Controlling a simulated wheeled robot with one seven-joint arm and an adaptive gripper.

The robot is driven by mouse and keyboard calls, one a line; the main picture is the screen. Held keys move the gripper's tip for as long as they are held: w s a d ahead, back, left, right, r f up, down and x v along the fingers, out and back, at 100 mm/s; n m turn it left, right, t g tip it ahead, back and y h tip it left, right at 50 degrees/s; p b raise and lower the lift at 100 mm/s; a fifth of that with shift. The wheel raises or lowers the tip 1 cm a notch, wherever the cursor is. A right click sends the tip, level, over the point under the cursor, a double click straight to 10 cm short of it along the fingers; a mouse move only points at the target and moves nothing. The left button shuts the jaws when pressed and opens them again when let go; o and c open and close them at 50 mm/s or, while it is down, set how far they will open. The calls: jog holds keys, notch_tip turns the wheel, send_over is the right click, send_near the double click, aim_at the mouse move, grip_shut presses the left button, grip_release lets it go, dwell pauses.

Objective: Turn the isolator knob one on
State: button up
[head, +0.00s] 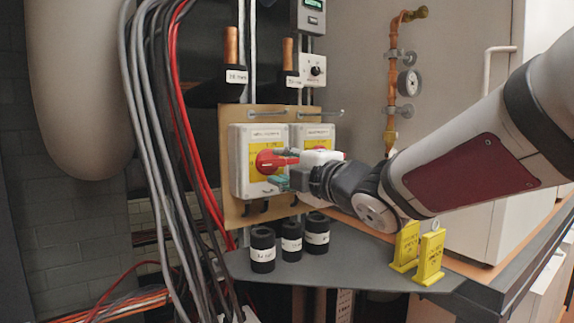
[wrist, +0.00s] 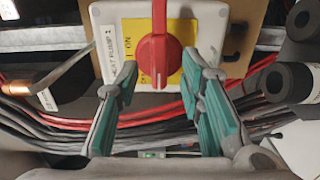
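Isolator one is the left grey box (head: 245,185), with a yellow plate and a red knob (head: 272,161). The knob's handle lies sideways in the head view, pointing right. In the wrist view, which is turned, the red knob (wrist: 159,48) stands lengthwise in the picture on the yellow plate. A label on that box seems to read heat pump 1. My gripper (head: 281,169) is open in front of the knob. In the wrist view its teal fingers (wrist: 163,90) are spread on either side of the handle, with gaps visible. Contact cannot be seen.
A second isolator (head: 316,133) stands right beside it, mostly hidden by my gripper. Several cables (head: 160,130) hang at the left. Black cylinders (head: 291,237) stand on the grey shelf (head: 340,268) below, with yellow signs (head: 429,257) at the right.

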jog(key=shift+x, duration=0.85)
grip_shut()
